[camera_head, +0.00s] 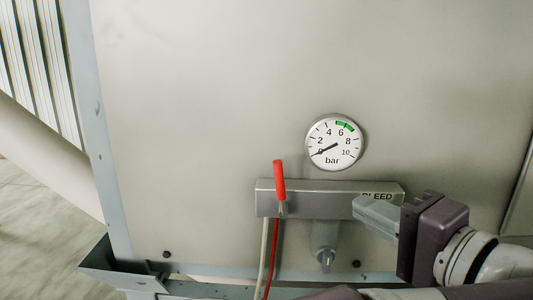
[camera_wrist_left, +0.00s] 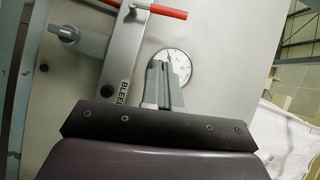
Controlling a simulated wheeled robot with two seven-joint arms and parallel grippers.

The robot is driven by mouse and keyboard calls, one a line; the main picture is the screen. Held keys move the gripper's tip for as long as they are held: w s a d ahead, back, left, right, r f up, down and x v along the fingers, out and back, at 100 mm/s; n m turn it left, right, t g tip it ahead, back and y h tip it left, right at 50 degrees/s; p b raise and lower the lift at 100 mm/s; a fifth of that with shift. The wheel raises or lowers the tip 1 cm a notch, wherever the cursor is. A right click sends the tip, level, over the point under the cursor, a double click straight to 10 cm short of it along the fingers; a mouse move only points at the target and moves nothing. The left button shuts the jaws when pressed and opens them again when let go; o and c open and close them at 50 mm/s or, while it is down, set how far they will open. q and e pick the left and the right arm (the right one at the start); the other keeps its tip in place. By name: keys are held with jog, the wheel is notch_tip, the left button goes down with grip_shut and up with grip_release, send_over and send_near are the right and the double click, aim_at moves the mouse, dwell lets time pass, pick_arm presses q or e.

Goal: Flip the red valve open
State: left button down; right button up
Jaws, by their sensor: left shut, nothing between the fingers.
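The red valve's handle (camera_head: 279,180) stands nearly upright at the left part of a grey manifold block (camera_head: 325,203) marked BLEED. In the left wrist view the red handle (camera_wrist_left: 166,11) lies across the top edge. My left gripper (camera_head: 364,208) is shut and empty, in front of the block's right end, right of the handle and apart from it. Its fingers cover part of the block near the BLEED label. In the left wrist view the closed fingers (camera_wrist_left: 160,72) point toward the panel and overlap the gauge. My right gripper is not in view.
A round pressure gauge (camera_head: 335,142) sits above the block, its needle near 0. A grey outlet (camera_head: 325,246) hangs below the block. A red hose (camera_head: 273,255) and a pale hose (camera_head: 263,250) run down under the handle. The panel left of the handle is clear.

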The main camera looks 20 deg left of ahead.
aim_at(281, 185)
pick_arm(q)
jog(key=v, duration=0.4)
jog(key=p+x, duration=0.1)
jog(key=x, duration=0.4)
jog(key=s+a+p+x, duration=0.1)
jog(key=x, duration=0.4)
jog(key=s+a+p+x, duration=0.1)
jog(key=x, duration=0.4)
jog(key=shift+s+r+p, duration=0.1)
jog(key=shift+s+p, duration=0.05)
jog(key=shift+p, duration=0.15)
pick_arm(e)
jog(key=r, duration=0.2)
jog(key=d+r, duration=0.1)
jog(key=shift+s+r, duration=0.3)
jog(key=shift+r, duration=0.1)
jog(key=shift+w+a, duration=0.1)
